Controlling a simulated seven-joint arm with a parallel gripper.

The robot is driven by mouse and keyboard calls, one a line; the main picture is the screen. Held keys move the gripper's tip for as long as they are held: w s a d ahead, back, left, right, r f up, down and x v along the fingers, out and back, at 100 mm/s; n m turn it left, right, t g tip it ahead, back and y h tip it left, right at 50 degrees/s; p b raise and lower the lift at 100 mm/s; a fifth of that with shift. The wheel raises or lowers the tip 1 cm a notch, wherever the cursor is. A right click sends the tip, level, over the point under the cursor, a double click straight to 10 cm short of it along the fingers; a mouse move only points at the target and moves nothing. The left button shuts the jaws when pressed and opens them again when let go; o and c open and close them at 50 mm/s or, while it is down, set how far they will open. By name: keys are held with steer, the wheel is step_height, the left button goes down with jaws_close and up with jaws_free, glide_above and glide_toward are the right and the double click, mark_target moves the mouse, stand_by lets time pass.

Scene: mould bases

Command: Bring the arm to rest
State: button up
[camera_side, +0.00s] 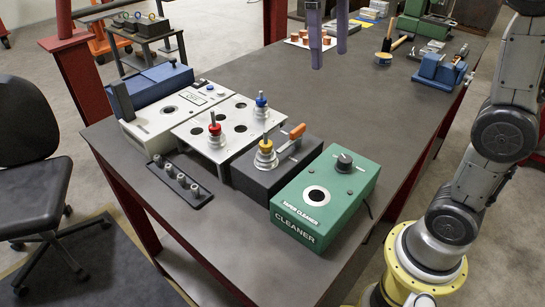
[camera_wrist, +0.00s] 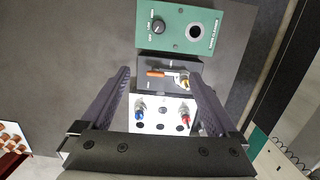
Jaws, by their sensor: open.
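My gripper (camera_side: 328,60) hangs over the bench at the top of the side view, its two purple-grey fingers apart and nothing between them. In the wrist view my gripper (camera_wrist: 156,70) also shows open and empty, with its fingers at either side. It is well above the bench top and touches nothing. Below it in the wrist view are the white holed plate (camera_wrist: 171,106), the dark fixture with an orange handle (camera_wrist: 155,73) and the green taper cleaner (camera_wrist: 176,42). The upper part of my gripper is cut off in the side view.
The white plate (camera_side: 190,131) carries red- and blue-collared holders; a yellow-collared holder (camera_side: 265,155) stands in the dark fixture. The green cleaner (camera_side: 345,185) is at the bench's front. A blue vise (camera_side: 438,70), a mallet (camera_side: 384,57) and copper pieces (camera_side: 306,39) lie further back. The middle bench is clear.

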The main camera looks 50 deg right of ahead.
steer(key=s+f+t, duration=0.5)
steer(key=s+f, duration=0.3)
steer(key=s, duration=0.6)
step_height(320, 180, down, 6)
steer(key=t, duration=0.2)
steer(key=shift+w+a+f, duration=0.15)
steer(key=shift+a, duration=0.1)
steer(key=shift+c, duration=0.2)
